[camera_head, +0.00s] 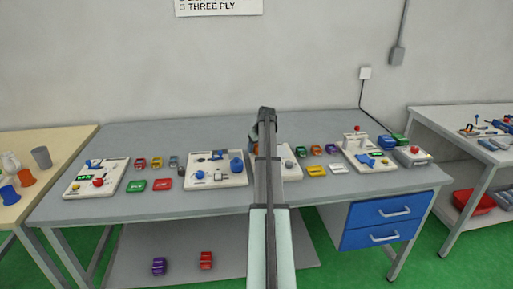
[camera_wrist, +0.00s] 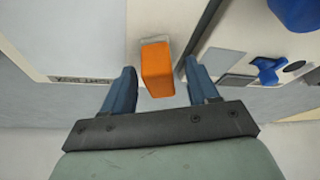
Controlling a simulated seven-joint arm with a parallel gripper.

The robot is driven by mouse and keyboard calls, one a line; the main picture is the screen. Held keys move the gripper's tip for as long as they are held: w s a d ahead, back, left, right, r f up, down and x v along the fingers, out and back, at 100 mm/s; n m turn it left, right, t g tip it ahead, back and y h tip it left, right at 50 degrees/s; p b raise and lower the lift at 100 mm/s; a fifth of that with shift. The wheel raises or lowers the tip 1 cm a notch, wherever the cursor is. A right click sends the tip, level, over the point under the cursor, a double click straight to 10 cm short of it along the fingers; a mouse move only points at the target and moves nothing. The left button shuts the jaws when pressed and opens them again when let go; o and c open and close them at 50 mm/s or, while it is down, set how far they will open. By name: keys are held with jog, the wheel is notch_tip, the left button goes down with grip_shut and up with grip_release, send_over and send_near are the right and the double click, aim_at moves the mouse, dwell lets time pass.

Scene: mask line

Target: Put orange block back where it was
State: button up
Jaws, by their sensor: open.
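The orange block (camera_wrist: 158,70) stands out in the wrist view, on or just above a small grey patch at the edge of a pale board. My gripper (camera_wrist: 161,85) is open, with one blue finger on each side of the block and visible gaps between. The block's near end lies between the fingertips. In the head view my arm hides most of the block's surroundings, and only a sliver of orange (camera_head: 255,149) shows beside my gripper (camera_head: 265,125).
A white board with blue parts (camera_head: 215,170) lies left of my arm on the grey table (camera_head: 110,200). Coloured cars and cards lie on both sides. Another board with a red-topped post (camera_head: 367,150) stands at the right. The front table strip is clear.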

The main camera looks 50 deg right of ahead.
jog(key=v, duration=1.2)
jog(key=shift+r, duration=0.15)
dwell(0.9)
